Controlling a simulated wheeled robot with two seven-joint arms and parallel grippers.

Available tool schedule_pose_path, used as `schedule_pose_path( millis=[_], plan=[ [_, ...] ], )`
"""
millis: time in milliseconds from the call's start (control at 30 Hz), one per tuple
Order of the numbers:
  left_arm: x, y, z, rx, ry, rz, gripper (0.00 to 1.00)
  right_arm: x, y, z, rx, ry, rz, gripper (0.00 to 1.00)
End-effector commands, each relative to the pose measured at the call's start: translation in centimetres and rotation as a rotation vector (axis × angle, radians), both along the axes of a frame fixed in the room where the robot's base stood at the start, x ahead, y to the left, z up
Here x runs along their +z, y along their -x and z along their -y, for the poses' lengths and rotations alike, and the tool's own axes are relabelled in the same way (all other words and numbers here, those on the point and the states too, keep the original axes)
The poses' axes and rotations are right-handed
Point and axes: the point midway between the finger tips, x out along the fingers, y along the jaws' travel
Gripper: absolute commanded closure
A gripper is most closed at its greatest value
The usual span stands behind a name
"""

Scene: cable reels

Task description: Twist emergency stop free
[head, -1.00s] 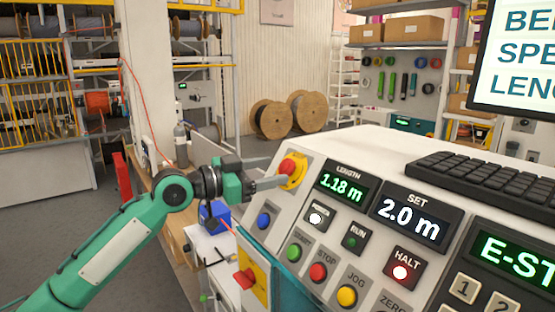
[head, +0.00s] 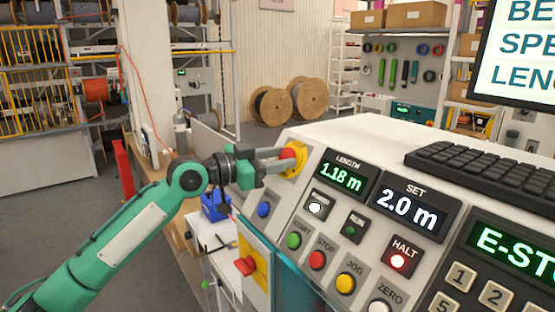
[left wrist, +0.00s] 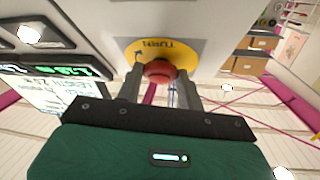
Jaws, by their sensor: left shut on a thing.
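The emergency stop is a red mushroom button (head: 288,153) on a yellow round plate (head: 301,161), at the upper left of the sloped white control panel (head: 322,235). My left gripper (head: 284,160) comes in from the left and is shut on the button. In the left wrist view the red button (left wrist: 159,71) sits between the two grey fingers of the gripper (left wrist: 165,85), with the yellow plate (left wrist: 160,50) marked "TURN" behind it. The fingers hide the button's sides. My right gripper is not in view.
Displays read 1.18 m and 2.0 m; another shows "E-ST". A blue button (head: 264,209) and a red rotary switch (head: 246,266) lie below the gripper. A keyboard (head: 485,175) rests on the console top.

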Motion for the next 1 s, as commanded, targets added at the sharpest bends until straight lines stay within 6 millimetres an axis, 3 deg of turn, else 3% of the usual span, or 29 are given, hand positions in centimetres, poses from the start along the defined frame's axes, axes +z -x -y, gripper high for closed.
schedule_pose_path(
  millis=[600, 1000],
  plan=[
    [-0.2, -0.4, -0.1, -0.196, -0.160, 0.226, 0.85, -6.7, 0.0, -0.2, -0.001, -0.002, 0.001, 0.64],
    [0.3, -0.7, -0.1, -0.353, -0.292, 0.405, 0.85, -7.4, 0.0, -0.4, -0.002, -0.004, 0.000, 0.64]
  ],
)
